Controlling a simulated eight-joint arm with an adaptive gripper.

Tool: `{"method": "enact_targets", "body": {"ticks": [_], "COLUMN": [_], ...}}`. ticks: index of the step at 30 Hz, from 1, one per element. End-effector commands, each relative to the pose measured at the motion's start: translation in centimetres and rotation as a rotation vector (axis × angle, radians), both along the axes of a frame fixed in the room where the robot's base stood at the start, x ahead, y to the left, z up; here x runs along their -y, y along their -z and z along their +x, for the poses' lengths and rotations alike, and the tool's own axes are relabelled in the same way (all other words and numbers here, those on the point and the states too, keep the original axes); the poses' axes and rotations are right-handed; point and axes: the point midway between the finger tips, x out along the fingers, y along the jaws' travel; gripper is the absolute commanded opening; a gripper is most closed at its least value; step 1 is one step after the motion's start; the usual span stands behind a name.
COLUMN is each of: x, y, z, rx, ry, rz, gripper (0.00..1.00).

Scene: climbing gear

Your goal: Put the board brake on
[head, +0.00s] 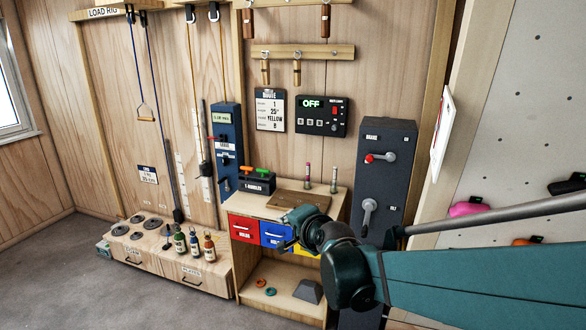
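The board brake is a lever (381,157) with a red hub and a grey handle on the upper front of a tall dark cabinet (385,190). A small label reading BRAKE is above it. The handle points right, roughly level. A grey crank (368,213) is lower on the same cabinet. My gripper (284,246) is at the end of my teal arm, in front of the drawer unit, lower and to the left of the brake lever, apart from it. Its fingers are small and dark here; whether they are open or shut is unclear. It appears to hold nothing.
A wooden drawer unit (243,230) with red, blue and yellow drawers stands left of the cabinet. A tilted climbing board (545,95) with holds rises at the right. A control panel (320,117) reads OFF. Bottles (194,244) stand on a low bench at left.

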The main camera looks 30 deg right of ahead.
Motion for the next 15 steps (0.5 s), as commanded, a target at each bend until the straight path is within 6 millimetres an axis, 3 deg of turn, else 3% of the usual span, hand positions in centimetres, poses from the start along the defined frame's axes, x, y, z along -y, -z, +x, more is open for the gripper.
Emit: {"method": "enact_targets", "body": {"ticks": [15], "x": [7.9], "y": [-1.4], "z": [4.7], "rx": [0.191], "ry": [0.214], "rz": [0.293], "gripper": [0.0]}}
